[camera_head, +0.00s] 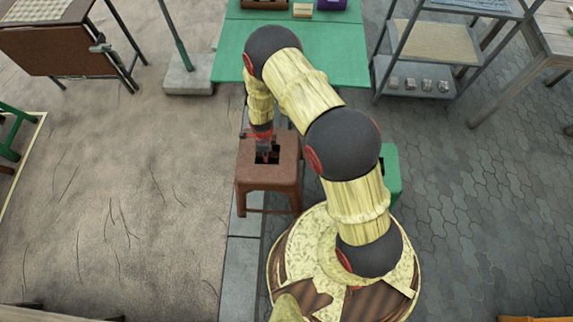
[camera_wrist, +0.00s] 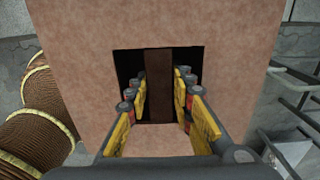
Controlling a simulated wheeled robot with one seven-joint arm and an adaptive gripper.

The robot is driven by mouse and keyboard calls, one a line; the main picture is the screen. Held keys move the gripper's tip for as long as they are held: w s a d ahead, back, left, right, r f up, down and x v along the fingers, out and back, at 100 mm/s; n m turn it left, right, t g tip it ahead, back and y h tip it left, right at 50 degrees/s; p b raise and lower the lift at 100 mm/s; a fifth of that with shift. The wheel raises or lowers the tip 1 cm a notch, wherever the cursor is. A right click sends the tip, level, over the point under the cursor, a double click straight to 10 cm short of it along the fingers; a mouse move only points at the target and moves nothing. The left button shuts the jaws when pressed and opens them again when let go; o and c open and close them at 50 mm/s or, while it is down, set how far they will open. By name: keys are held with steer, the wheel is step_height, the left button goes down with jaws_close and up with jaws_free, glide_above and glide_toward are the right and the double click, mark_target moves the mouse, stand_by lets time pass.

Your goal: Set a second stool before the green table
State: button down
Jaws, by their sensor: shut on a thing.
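A reddish-brown stool (camera_head: 268,178) with a square slot in its seat is in front of the green table (camera_head: 345,62), left of my arm. My gripper (camera_head: 266,154) points down into the slot. In the wrist view the seat (camera_wrist: 220,30) fills most of the picture, and my gripper (camera_wrist: 160,92) has its fingers on both sides of a dark bar (camera_wrist: 159,85) in the slot, shut on the stool. I cannot tell whether its feet touch the ground. A green stool (camera_head: 392,172) shows to the right, mostly hidden behind my arm.
A grey shelf rack (camera_head: 430,92) stands right of the table, with a wooden table (camera_head: 550,35) beyond it. A post on a concrete base (camera_head: 190,78) and a brown folding table (camera_head: 50,50) are at left. Sandy ground (camera_head: 130,180) and right-hand paving are open.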

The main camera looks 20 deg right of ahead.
steer(key=d+f, duration=0.2)
steer(key=s+d+f+b, duration=0.1)
steer(key=d+f, duration=0.1)
steer(key=d, duration=0.1)
steer(key=d+f+b, duration=0.1)
steer(key=d+f, duration=0.2)
steer(key=shift+s, duration=0.25)
steer(key=shift+d+f+b, duration=0.2)
steer(key=shift+f+b, duration=0.9)
steer(key=shift+f, duration=0.65)
steer(key=shift+s, duration=0.1)
steer(key=c, duration=1.6)
jaws_free()
steer(key=shift+f, duration=0.15)
steer(key=shift+o, duration=0.2)
